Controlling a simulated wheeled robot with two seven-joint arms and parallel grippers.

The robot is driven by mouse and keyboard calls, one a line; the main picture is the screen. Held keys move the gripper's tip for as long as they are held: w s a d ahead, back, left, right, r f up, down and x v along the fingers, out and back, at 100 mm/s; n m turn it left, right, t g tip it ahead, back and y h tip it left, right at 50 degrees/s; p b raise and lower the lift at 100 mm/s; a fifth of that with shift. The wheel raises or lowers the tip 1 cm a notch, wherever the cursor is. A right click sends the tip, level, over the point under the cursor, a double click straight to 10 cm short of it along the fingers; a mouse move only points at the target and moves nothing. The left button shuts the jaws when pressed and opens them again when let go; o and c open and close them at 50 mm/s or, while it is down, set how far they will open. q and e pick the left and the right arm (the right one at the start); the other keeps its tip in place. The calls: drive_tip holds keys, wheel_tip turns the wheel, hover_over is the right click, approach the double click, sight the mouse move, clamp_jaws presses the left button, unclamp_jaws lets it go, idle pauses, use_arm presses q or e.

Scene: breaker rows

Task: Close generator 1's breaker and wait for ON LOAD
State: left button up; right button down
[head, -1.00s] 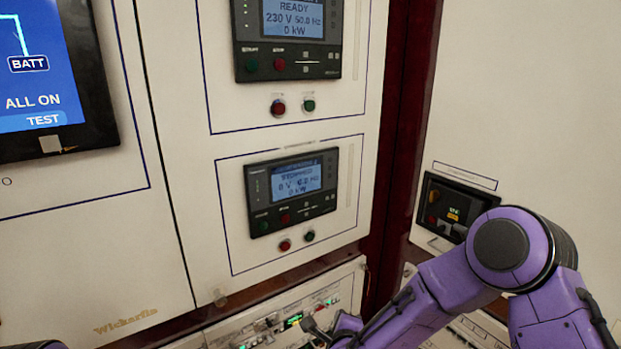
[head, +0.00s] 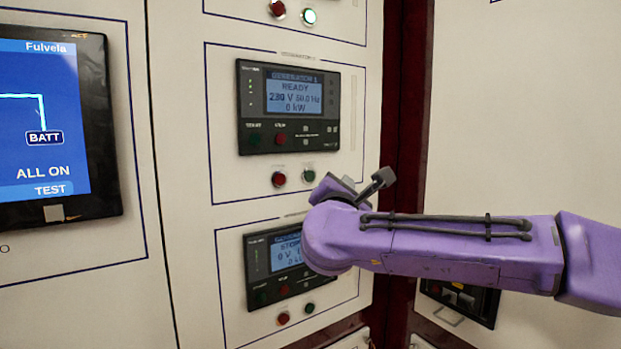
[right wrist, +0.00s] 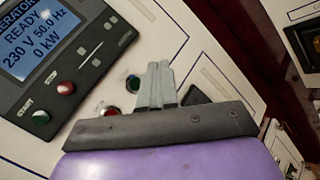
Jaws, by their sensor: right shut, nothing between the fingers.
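The generator 1 controller (head: 290,107) is a black unit on the white panel. Its screen reads READY, 230 V, 50.0 Hz, 0 kW. Below it are a red button (head: 279,179) and a green button (head: 309,176); the green one looks unlit. In the right wrist view the controller (right wrist: 48,58) is at the upper left, and the green button (right wrist: 132,83) shows just left of my right gripper's fingertips (right wrist: 158,68). My right gripper is shut and empty. Whether it touches the panel I cannot tell. My left gripper is out of view.
A second controller (head: 257,268) below is partly covered by my right arm; its own red button (head: 283,318) and green button (head: 309,308) show beneath. Above, another green button (head: 309,17) is lit. A large blue screen (head: 45,130) at left reads ALL ON. A dark red post (head: 400,120) stands right.

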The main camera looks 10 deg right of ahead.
sight(310, 176)
drive_tip(key=shift+w, duration=0.1)
drive_tip(key=w+a+p, duration=0.1)
drive_tip(key=w+p, duration=0.1)
drive_tip(key=w+a+p, duration=0.1)
drive_tip(key=w+p, duration=0.1)
drive_tip(key=w, duration=0.1)
drive_tip(key=w+a+p, duration=0.1)
drive_tip(key=w+p, duration=0.1)
drive_tip(key=w, duration=0.1)
drive_tip(key=shift+w+f, duration=0.1)
drive_tip(key=shift+w+a, duration=0.1)
idle(2.0)
drive_tip(key=shift+w, duration=0.15)
drive_tip(key=shift+w+a, duration=0.1)
drive_tip(key=shift+w, duration=0.05)
